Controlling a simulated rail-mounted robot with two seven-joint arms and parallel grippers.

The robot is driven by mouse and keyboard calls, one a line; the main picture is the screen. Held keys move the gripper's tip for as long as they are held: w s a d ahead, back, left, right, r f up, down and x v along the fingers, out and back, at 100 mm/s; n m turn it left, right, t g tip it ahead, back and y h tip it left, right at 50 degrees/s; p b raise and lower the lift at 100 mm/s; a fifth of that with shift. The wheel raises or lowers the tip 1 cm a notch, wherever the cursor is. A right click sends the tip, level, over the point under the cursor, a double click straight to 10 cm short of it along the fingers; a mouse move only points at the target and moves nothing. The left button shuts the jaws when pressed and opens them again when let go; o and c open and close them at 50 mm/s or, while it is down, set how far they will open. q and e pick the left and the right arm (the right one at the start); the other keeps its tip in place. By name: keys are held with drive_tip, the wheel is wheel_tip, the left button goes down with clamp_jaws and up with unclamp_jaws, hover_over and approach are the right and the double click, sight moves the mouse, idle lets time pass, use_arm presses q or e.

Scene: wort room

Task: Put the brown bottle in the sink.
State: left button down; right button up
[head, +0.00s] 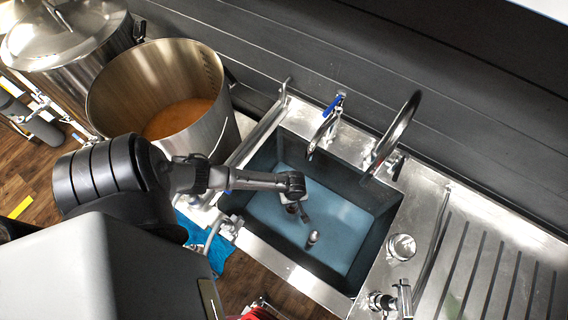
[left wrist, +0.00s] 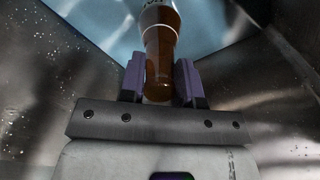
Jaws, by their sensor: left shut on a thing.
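The brown bottle (left wrist: 160,45) is between the purple-grey fingers of my left gripper (left wrist: 160,82) in the left wrist view. Its narrow end lies between the fingers and its wider, labelled part points away, cut off by the top edge. In the head view my left gripper (head: 298,205) is over the sink (head: 375,240), left of its middle. Only a small dark reddish bit of the bottle (head: 291,208) shows there, beside the fingers. The sink has dark steel walls and a bluish bottom. Whether the bottle touches the bottom I cannot tell.
A blue-handled tap (head: 330,122) and a curved spout (head: 397,132) rise behind the sink. A large pot (head: 215,125) with orange-brown contents stands left. A ribbed drainboard (head: 500,265) lies right.

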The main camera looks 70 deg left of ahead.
use_arm(q)
drive_tip(key=s+a+f+b, duration=0.1)
drive_tip(key=a+f, duration=0.3)
drive_tip(key=f, duration=0.2)
drive_tip(key=shift+s+f, duration=0.25)
drive_tip(key=shift+s, duration=0.1)
drive_tip(key=shift+f, duration=0.2)
drive_tip(key=c, duration=0.8)
unclamp_jaws()
